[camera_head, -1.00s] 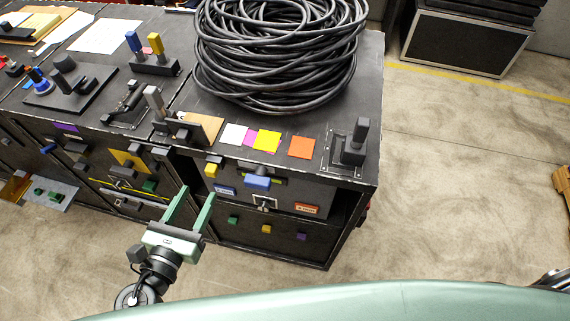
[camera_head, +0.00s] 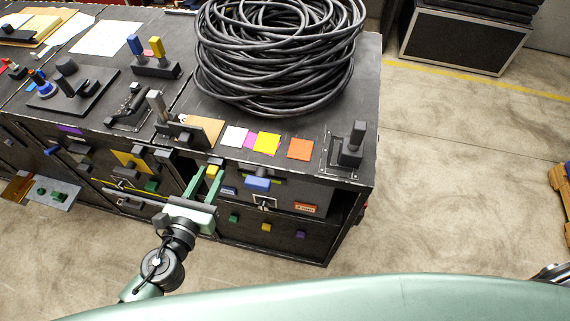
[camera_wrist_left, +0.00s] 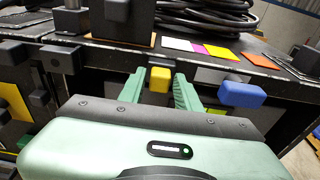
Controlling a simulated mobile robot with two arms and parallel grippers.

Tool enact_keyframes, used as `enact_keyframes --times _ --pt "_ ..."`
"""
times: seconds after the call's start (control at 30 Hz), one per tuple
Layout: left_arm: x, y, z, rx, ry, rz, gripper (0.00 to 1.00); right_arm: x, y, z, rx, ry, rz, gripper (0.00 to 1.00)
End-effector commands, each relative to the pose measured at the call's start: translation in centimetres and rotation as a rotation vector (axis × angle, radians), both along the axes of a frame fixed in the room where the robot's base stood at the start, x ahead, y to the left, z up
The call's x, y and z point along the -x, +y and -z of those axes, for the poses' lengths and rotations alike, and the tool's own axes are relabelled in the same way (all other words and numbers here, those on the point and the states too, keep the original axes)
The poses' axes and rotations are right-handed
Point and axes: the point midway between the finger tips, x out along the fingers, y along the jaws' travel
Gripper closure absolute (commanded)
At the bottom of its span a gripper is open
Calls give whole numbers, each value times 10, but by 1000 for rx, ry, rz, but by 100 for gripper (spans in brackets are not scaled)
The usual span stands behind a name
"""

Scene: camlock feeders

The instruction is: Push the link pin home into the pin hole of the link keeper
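A yellow block-shaped knob (camera_head: 214,166) sticks out at the cabinet front, just under the top edge. It may be the head of the link pin, but no label shows. The link keeper and its pin hole cannot be told apart in the dark recess behind it. My left gripper (camera_head: 204,180) is open, its green fingers pointing at the cabinet. In the left wrist view, the yellow knob (camera_wrist_left: 159,79) shows between the fingertips (camera_wrist_left: 160,88), with a gap on either side. My right gripper is not in view.
A blue knob (camera_head: 257,183) protrudes just right of my left gripper; it also shows in the left wrist view (camera_wrist_left: 241,94). A yellow plate (camera_head: 132,162) is on the left. A cable coil (camera_head: 280,60) and coloured notes (camera_head: 266,144) lie on top. The floor in front is clear.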

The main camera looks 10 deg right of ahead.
Motion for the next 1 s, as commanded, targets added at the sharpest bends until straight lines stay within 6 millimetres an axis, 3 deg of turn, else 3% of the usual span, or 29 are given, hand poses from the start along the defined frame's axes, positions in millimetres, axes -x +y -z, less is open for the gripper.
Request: enact_keyframes --times 0.03,0.1,0.73,1.0 --pt "0 0 0 0 0 0 84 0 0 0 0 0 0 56" --pt "0 0 0 0 0 0 100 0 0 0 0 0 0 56" --pt "17 7 1 0 -1 -1 100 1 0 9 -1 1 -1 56" --pt "42 16 4 -2 1 -1 100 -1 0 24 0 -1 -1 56"
